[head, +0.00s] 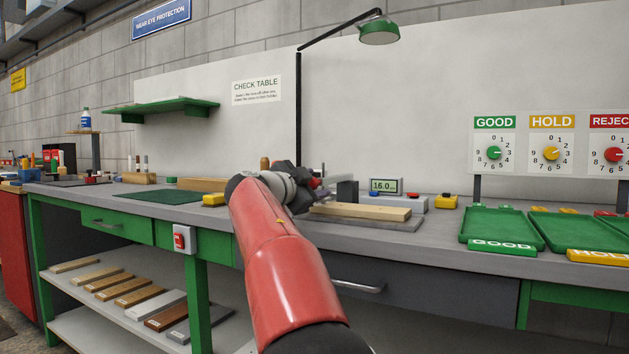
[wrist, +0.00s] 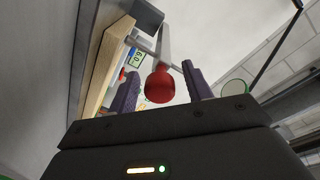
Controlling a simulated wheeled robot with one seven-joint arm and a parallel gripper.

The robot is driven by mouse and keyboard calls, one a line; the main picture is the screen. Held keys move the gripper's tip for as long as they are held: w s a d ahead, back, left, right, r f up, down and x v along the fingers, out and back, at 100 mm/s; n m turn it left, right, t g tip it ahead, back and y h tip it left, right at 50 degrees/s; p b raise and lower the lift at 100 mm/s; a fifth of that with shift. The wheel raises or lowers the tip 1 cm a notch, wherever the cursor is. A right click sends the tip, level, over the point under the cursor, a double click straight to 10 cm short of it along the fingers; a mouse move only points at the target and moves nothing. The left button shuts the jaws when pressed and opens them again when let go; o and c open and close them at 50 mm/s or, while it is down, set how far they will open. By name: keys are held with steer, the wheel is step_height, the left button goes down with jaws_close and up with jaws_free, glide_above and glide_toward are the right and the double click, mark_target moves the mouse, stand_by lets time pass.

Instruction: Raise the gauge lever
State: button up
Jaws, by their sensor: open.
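The gauge lever is a grey bar (wrist: 163,45) ending in a round red knob (wrist: 160,87) in the wrist view. My gripper (wrist: 160,70) is open, with one dark finger on each side of the knob. I see gaps at both sides, so the fingers do not appear to grip it. In the head view my gripper (head: 312,186) is at the gauge's left end and hides most of the lever. The gauge has a dark upright block (head: 347,190) and a display (head: 383,186) reading 16.0. A pale wooden board (head: 362,211) lies on its grey base plate (head: 390,224).
Green GOOD (head: 488,246) and yellow-labelled HOLD (head: 598,255) trays stand at the right, below number dials. A yellow block (head: 213,199) and a green mat (head: 160,196) lie left of my arm. A lamp (head: 379,33) hangs above. Several boards rest on the lower shelf (head: 110,314).

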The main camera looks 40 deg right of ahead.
steer(key=shift+w+d, duration=0.1)
steer(key=shift+d, duration=0.3)
jaws_close()
